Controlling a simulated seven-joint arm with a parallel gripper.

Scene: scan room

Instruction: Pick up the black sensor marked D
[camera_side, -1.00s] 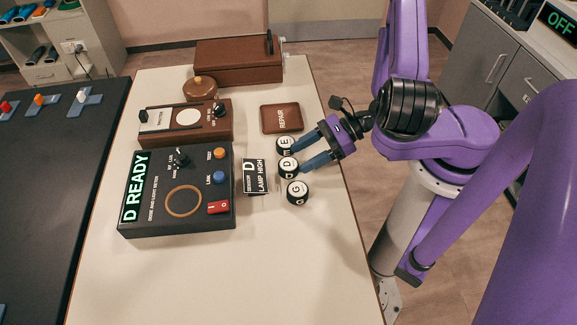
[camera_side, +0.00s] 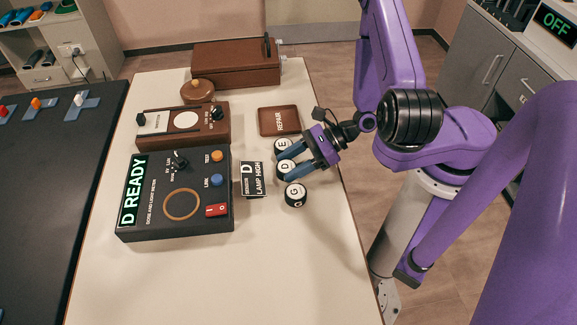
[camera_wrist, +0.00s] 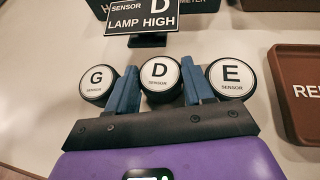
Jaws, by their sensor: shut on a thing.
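The black sensor D (camera_side: 285,167), with a white top, stands on the table between sensors E and G. In the wrist view, sensor D (camera_wrist: 160,76) sits between the blue fingers of my gripper (camera_wrist: 160,92). In the side view, my gripper (camera_side: 296,162) reaches in from the right, low over the table, and is shut on sensor D. Sensor E (camera_side: 284,146) stands behind it and sensor G (camera_side: 295,194) in front. In the wrist view, sensor G (camera_wrist: 97,82) is close to the left finger and sensor E (camera_wrist: 231,77) close to the right finger.
A "D lamp high" card (camera_side: 253,180) stands left of the sensors. The black meter (camera_side: 170,192) reads "D READY". A brown REPAIR tray (camera_side: 279,121) lies behind sensor E. A brown box (camera_side: 235,64) is at the back. The table front is clear.

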